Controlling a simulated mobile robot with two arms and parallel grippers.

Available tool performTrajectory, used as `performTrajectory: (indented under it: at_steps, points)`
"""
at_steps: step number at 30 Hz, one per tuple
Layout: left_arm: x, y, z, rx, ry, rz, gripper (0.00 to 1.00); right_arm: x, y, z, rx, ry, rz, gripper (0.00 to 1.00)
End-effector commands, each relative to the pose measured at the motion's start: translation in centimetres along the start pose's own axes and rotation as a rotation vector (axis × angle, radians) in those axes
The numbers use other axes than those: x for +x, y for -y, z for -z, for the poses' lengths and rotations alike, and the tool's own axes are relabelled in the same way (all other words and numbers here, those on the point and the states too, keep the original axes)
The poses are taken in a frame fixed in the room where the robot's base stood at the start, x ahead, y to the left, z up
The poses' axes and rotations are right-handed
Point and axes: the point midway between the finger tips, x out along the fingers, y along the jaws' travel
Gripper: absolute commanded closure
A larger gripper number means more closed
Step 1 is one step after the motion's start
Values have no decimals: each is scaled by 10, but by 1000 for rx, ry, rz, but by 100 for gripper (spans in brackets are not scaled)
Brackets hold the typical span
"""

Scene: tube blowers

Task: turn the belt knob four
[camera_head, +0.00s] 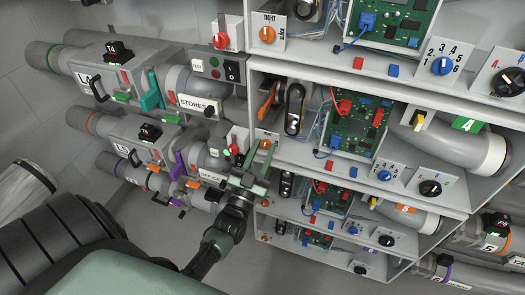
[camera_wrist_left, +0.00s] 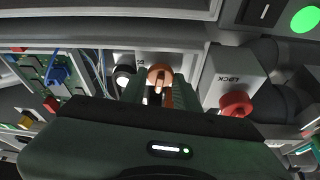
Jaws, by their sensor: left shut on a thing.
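An orange belt knob (camera_wrist_left: 160,74) on a pale plate shows between my left fingers in the left wrist view. It shows small in the head view (camera_head: 266,144), at the lower left corner of the shelf bay with the green "4" sign (camera_head: 467,124). My left gripper (camera_head: 262,158) reaches it from below, with its fingers on either side of the knob, and is shut on it. Part of the plate's lettering is hidden. My right gripper is in neither view.
A red knob on a LOCK box (camera_wrist_left: 235,103) stands close beside the gripper. A black-handled lever (camera_head: 294,108) and a circuit board (camera_head: 356,125) are to the right in the head view. Similar bays lie above and below. Tube blowers (camera_head: 200,90) stand at left.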

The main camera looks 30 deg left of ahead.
Motion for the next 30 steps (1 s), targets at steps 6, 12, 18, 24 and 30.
performTrajectory:
  at_steps: [6,12,18,24,30]
  points:
    - [-1,-1,-2,-91,5,37,100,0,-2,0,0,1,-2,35]
    - [-1,-1,-2,-128,5,53,100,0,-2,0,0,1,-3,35]
    - [-1,-1,-2,-138,5,56,100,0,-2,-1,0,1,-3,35]
    - [-1,-1,-2,-137,5,56,100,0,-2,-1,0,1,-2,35]
    - [-1,-1,-1,-137,4,56,62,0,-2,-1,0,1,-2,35]
